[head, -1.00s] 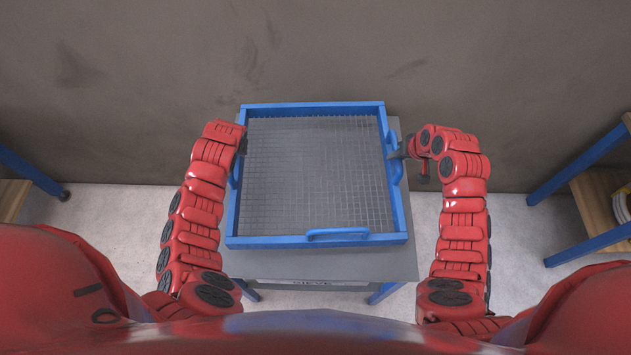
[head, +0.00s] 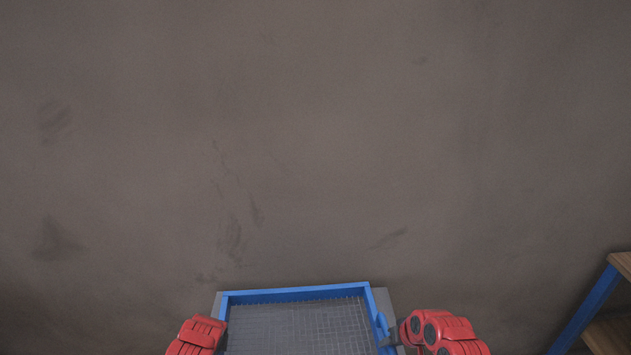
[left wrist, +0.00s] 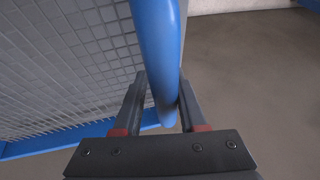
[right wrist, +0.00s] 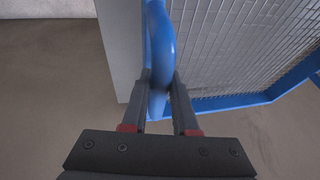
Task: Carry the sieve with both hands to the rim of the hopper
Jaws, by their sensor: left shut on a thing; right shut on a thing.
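The sieve is a square blue frame (head: 300,294) with a grey wire mesh, at the bottom edge of the head view; its near part is cut off. In the left wrist view my left gripper (left wrist: 160,100) is shut on a blue side handle (left wrist: 157,45) of the sieve. In the right wrist view my right gripper (right wrist: 160,90) is shut on the opposite blue handle (right wrist: 160,35). In the head view the right gripper (head: 388,340) is at the sieve's right side; the left gripper's fingers are hidden there. The hopper is not in view.
A grey table top (head: 384,300) shows around the far edge of the sieve. A shelf with blue posts (head: 585,312) and wooden boards (head: 610,335) stands at the lower right.

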